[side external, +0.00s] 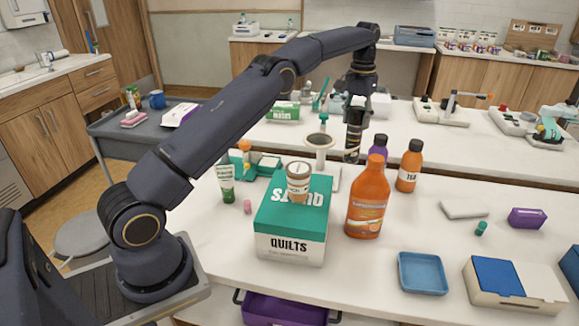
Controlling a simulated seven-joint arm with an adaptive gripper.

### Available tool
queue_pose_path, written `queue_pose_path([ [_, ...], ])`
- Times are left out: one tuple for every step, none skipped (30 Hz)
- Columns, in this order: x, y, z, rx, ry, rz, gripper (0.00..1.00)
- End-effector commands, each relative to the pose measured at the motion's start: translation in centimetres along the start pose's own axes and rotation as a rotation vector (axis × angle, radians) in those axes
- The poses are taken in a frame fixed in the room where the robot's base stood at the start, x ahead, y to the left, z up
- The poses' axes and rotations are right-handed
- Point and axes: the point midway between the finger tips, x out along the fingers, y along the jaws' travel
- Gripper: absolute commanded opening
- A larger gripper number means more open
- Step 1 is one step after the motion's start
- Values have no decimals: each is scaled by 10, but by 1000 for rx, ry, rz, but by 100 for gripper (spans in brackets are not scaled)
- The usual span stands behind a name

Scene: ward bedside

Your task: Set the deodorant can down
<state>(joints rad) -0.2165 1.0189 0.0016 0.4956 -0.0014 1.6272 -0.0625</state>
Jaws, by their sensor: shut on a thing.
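My gripper (356,132) points straight down over the far part of the front white table, behind the orange bottles. It is shut on a dark, narrow can, the deodorant can (351,157), whose lower end shows below the fingers. The can looks upright; its upper part is hidden by the fingers. I cannot tell whether its bottom touches the table (400,255) or hangs just above it.
Close right of the can stand a purple bottle (378,146) and an orange bottle (409,166); a large orange bottle (368,199) is in front. A blue tray (422,273) lies front right.

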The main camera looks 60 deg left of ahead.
Motion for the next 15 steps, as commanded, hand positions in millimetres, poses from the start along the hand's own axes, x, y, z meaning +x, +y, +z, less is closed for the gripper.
queue_pose_path([
  [5,4,2,-3,-3,0,0],
  [9,6,2,-5,-2,0,0],
  [16,11,3,-10,-3,0,0],
  [20,13,4,-13,-2,0,0],
  [24,15,5,-17,-2,0,0],
  [30,18,6,-21,-2,0,0],
  [34,20,6,-23,-2,0,0],
  [37,22,7,-26,-2,0,0],
  [41,23,7,-30,-1,0,0],
  [45,24,8,-32,-1,-1,0],
  [50,25,8,-34,-2,-1,0],
  [58,25,9,-35,-3,-1,0],
  [64,25,8,-35,-2,-1,0],
  [70,25,9,-35,-4,-1,0],
  [77,25,8,-35,-2,0,0],
])
